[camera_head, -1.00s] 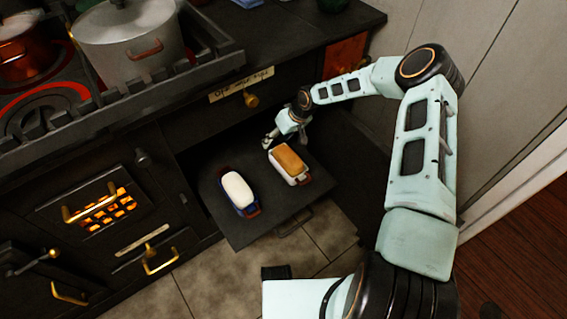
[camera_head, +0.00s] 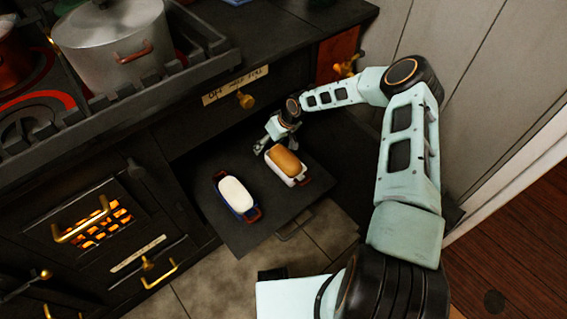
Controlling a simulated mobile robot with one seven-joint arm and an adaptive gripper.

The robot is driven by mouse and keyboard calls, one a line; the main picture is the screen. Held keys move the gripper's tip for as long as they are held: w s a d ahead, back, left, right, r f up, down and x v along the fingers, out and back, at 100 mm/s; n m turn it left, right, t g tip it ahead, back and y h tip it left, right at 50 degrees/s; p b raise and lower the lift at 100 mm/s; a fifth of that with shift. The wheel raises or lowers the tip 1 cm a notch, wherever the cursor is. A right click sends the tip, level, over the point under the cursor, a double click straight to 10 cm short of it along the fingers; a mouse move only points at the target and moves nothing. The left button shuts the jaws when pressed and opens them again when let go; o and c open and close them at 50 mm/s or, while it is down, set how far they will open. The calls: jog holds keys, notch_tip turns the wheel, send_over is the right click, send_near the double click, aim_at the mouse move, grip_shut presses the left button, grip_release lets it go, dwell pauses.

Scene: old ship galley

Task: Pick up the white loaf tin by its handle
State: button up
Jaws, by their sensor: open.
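The white loaf tin (camera_head: 297,181) holds a browned loaf (camera_head: 284,160). A blue loaf tin (camera_head: 247,212) with pale dough stands to the left on the same shelf, apart from my gripper.
The stove front with a glowing grate (camera_head: 93,221) is at left. A big grey pot (camera_head: 114,42) stands on the stove top. A counter edge and brass knob (camera_head: 245,100) overhang the shelf behind my gripper. The shelf's near part is bare.

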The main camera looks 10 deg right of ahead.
grip_shut()
dwell(0.4)
jog(key=shift+r, duration=0.15)
